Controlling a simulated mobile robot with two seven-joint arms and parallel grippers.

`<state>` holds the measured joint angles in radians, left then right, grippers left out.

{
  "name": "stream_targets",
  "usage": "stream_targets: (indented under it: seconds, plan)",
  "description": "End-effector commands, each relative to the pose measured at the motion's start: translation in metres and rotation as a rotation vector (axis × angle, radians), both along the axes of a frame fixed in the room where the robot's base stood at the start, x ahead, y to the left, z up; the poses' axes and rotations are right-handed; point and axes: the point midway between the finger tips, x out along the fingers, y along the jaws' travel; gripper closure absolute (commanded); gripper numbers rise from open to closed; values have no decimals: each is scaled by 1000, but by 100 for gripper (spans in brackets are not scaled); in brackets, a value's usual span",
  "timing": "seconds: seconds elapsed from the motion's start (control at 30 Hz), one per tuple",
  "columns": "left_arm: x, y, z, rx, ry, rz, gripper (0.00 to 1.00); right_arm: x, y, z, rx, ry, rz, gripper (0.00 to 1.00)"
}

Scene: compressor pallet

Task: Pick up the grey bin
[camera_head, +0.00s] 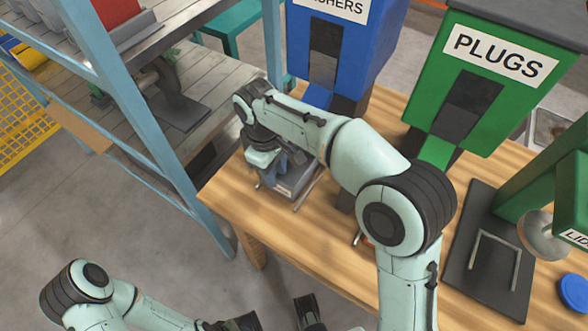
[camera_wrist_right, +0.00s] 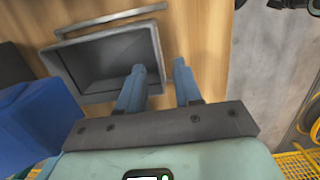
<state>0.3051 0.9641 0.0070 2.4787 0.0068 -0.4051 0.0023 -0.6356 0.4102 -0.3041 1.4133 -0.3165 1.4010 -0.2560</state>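The grey bin (camera_head: 296,181) sits on the near-left part of the wooden table, partly hidden by my right arm. In the right wrist view the bin (camera_wrist_right: 88,62) looks shallow and empty, with a grey bar handle (camera_wrist_right: 108,18) along one side. My right gripper (camera_head: 274,178) is over the bin. In the wrist view its blue-grey fingers (camera_wrist_right: 160,66) are apart, one over the bin's inside and the other outside its right edge. Whether they touch the bin is unclear. My left arm is low in the head view; its gripper is at the bottom edge, mostly cut off.
The wooden table (camera_head: 222,196) holds a blue WASHERS dispenser (camera_head: 372,45), a green PLUGS dispenser (camera_head: 490,110) and a dark plate with a metal handle (camera_head: 487,265). A blue shelf frame (camera_head: 150,130) stands left. Bare floor (camera_head: 100,215) lies between.

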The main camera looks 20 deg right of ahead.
Motion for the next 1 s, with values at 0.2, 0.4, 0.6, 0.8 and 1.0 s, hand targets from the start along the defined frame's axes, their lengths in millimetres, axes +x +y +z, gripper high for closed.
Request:
stream_targets:
  seconds: [0.2, 0.4, 0.6, 0.8, 1.0]
  plan:
    - [1, 0, -5, 0, -6, 1, 57, -3, -2, -18, 0, 1, 0, 66]
    - [4, 0, -11, 2, -16, 3, 57, -7, -5, -48, 1, 2, 0, 66]
    - [5, 0, -12, 2, -20, 3, 57, -8, -6, -56, 1, 0, 0, 66]
    - [5, 0, -12, 2, -20, 3, 57, -8, -6, -56, 1, 0, 0, 66]
    - [5, 0, -11, 2, -20, 3, 57, -8, -6, -57, 1, 0, 0, 66]
